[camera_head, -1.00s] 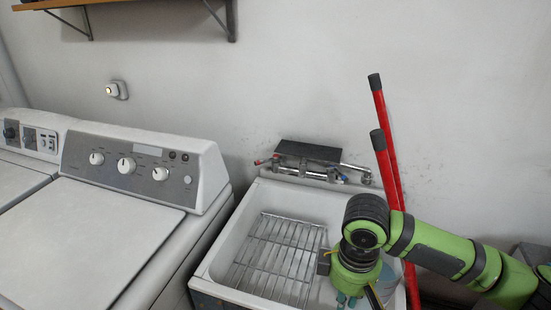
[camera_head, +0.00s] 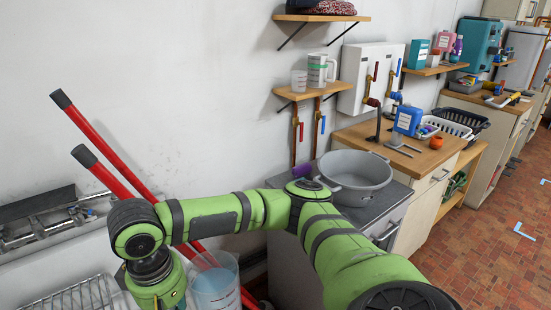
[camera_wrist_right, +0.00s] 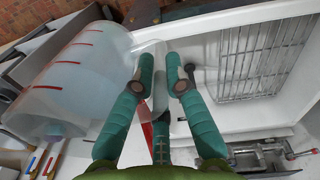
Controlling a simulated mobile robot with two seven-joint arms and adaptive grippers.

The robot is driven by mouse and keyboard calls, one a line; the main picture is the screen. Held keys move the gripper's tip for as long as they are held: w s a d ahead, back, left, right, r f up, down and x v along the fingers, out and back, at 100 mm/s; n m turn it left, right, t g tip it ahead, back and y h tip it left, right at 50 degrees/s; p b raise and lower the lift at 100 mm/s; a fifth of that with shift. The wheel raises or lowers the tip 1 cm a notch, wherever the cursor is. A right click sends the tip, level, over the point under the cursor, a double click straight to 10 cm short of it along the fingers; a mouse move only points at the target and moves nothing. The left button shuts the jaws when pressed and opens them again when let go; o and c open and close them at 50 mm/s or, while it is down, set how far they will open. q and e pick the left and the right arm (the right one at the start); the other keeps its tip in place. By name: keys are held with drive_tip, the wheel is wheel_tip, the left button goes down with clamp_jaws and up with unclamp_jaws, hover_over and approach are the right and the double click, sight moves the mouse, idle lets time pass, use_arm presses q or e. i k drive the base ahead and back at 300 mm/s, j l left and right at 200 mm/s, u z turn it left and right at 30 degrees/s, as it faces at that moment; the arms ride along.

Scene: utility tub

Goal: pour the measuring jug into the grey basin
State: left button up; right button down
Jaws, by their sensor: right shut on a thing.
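The measuring jug (camera_head: 216,284) is clear, with pale bluish contents, and looks about upright at the lower left of the head view; its base is cut off. The right wrist view shows its wall with red marks (camera_wrist_right: 78,70). My right gripper (camera_wrist_right: 161,76) is shut on the jug's handle with its green fingers. In the head view its fingertips are out of frame below my wrist. The grey basin (camera_head: 362,198), round and with side handles, stands on a grey counter to the right, apart from the jug. My left gripper is not in view.
A white tub with a wire rack (camera_head: 75,297) lies at the left; the rack also shows in the wrist view (camera_wrist_right: 262,58). Two red-handled poles (camera_head: 105,165) lean near the jug. A shelf (camera_head: 308,92) with cups and pipes hangs above the basin.

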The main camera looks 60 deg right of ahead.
sight(356, 178)
drive_tip(key=i+l, duration=0.1)
drive_tip(key=l, duration=0.55)
drive_tip(key=i+l, duration=0.1)
drive_tip(key=l, duration=0.55)
drive_tip(key=i+l, duration=0.1)
drive_tip(key=l, duration=0.55)
